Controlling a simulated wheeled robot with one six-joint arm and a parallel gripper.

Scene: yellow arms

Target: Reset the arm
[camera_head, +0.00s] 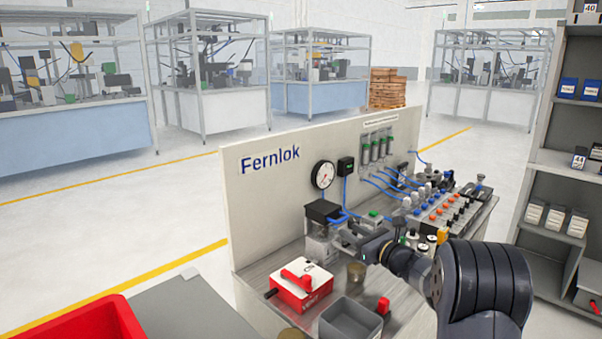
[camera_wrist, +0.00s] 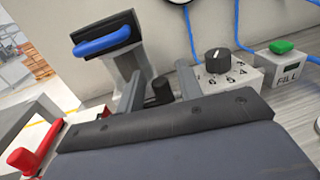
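My arm reaches in from the lower right of the head view, dark and jointed, over the Fernlok bench. My gripper (camera_head: 352,236) is at its far end, low in front of the bench's back panel, close to a black-topped clear device (camera_head: 322,232). In the wrist view my gripper (camera_wrist: 160,88) shows two grey fingers standing apart. A short black cylinder (camera_wrist: 162,91) shows between them; I cannot tell any contact with it. A stand with a blue handle (camera_wrist: 103,40) is just beyond the left finger. I see nothing held.
A numbered dial box (camera_wrist: 235,75) and a green FILL button (camera_wrist: 281,46) sit right of the fingers. A red box with a lever (camera_head: 302,284) and a grey bin (camera_head: 350,322) stand at the bench front. Valve rows (camera_head: 440,208) fill the right. Shelves (camera_head: 556,160) stand far right.

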